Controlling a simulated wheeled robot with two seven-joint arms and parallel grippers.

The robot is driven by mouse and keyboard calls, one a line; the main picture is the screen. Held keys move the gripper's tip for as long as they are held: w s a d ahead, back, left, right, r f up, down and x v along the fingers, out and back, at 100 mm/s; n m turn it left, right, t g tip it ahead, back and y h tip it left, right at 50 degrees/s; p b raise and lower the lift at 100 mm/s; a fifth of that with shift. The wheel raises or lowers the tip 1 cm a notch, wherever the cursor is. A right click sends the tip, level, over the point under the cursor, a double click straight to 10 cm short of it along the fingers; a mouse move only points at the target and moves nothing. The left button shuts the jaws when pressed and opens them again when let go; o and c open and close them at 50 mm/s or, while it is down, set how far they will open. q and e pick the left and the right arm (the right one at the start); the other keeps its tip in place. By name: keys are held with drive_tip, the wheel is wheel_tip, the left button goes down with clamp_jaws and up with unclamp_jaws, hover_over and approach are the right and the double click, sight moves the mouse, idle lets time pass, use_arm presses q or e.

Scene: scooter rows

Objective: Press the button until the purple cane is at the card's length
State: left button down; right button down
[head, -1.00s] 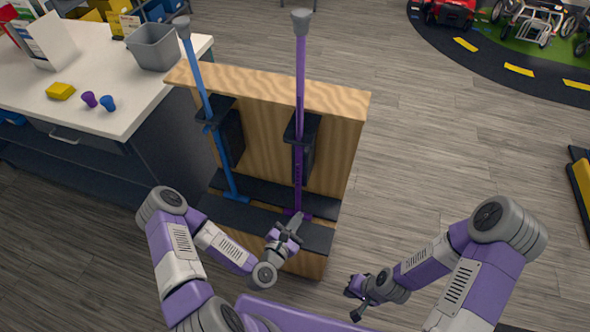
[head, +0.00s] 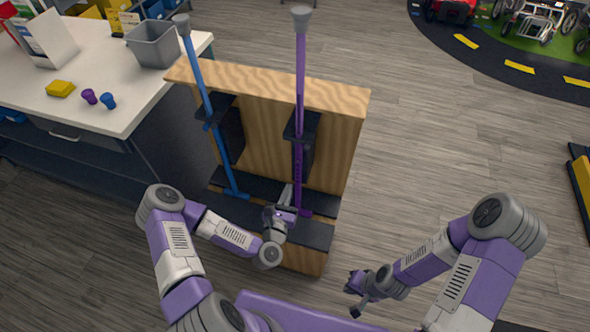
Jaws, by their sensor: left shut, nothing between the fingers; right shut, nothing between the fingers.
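The purple cane (head: 300,85) stands upside down in the wooden stand, its grey rubber tip up and its purple handle at the bottom. A dark clamp (head: 302,127) surrounds its shaft. The blue cane (head: 203,88) stands to its left in the same stand. My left gripper (head: 288,192) is shut and empty, just left of the purple cane's lower shaft; whether it touches is unclear. My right gripper (head: 355,295) is shut and empty, low and right of the stand. A white folded card (head: 50,42) stands on the table; its markings are unreadable. I cannot make out the button.
The wooden stand (head: 335,101) has a dark lower ledge. The white table (head: 100,60) at left holds a grey bin (head: 153,45), a yellow block (head: 60,88), a purple piece (head: 89,96) and a blue piece (head: 108,101). Floor right of the stand is clear.

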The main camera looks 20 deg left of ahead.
sight(298, 161)
use_arm(q)
drive_tip(key=w, duration=0.9)
drive_tip(key=shift+b, duration=0.35)
use_arm(e)
drive_tip(key=shift+f, duration=0.4)
use_arm(q)
drive_tip(key=shift+w+f+b, duration=0.15)
drive_tip(key=shift+w+b, duration=0.3)
drive_tip(key=shift+w+a, duration=0.1)
drive_tip(key=shift+w, duration=0.15)
drive_tip(key=shift+r, duration=0.4)
use_arm(e)
drive_tip(key=shift+s+f, duration=0.25)
drive_tip(key=shift+f, duration=0.2)
use_arm(q)
drive_tip(key=shift+s, duration=0.25)
drive_tip(key=s, duration=1.4)
drive_tip(key=shift+f, duration=0.25)
use_arm(e)
drive_tip(key=shift+s+a+r, duration=0.2)
drive_tip(key=shift+s+a, duration=0.15)
